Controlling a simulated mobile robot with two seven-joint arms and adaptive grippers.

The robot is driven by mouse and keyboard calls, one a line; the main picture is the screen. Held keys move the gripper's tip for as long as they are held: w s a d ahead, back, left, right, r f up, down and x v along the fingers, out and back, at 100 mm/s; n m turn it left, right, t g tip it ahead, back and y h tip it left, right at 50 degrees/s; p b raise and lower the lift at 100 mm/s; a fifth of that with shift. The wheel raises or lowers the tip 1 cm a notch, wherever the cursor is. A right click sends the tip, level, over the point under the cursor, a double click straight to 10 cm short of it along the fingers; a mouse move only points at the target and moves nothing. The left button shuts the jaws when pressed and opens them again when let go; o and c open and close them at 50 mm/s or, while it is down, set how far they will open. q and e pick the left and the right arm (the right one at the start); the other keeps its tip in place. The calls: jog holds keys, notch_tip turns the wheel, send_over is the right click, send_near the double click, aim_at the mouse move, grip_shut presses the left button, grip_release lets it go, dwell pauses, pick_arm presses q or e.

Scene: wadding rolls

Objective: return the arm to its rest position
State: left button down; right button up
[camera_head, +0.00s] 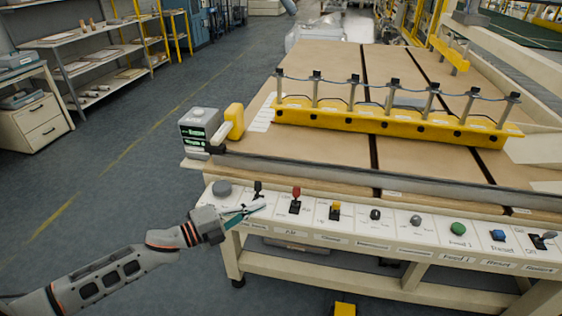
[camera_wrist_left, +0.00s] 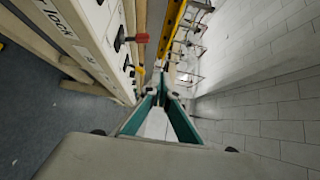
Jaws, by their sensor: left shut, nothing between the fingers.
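My left gripper (camera_head: 249,210) is shut and empty in the head view. It is at the left end of the white control panel (camera_head: 388,232), over or just in front of the panel near the black switch (camera_head: 258,190). The left arm reaches in from the lower left. In the left wrist view the teal fingers of the gripper (camera_wrist_left: 161,92) meet at their tips with nothing between them. The red-topped switch (camera_wrist_left: 138,38) shows at the upper left there, apart from the fingers. It also shows in the head view (camera_head: 296,193). My right gripper is not in view.
The machine table (camera_head: 330,155) carries a yellow bar (camera_head: 400,124) with several posts. A display box (camera_head: 199,128) stands at its left corner. The panel holds several buttons and switches, including a green one (camera_head: 458,229). Shelves (camera_head: 95,55) stand far left. The floor between is clear.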

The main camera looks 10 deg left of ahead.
pick_arm(q)
jog(key=s+f+n+g+y, duration=0.1)
jog(key=s+f+n+y, duration=0.8)
jog(key=s+f+n, duration=1.2)
jog(key=s+a+n, duration=0.1)
jog(key=s, duration=0.1)
jog(key=shift+s+f+g+y, duration=0.35)
jog(key=shift+g+y, duration=0.05)
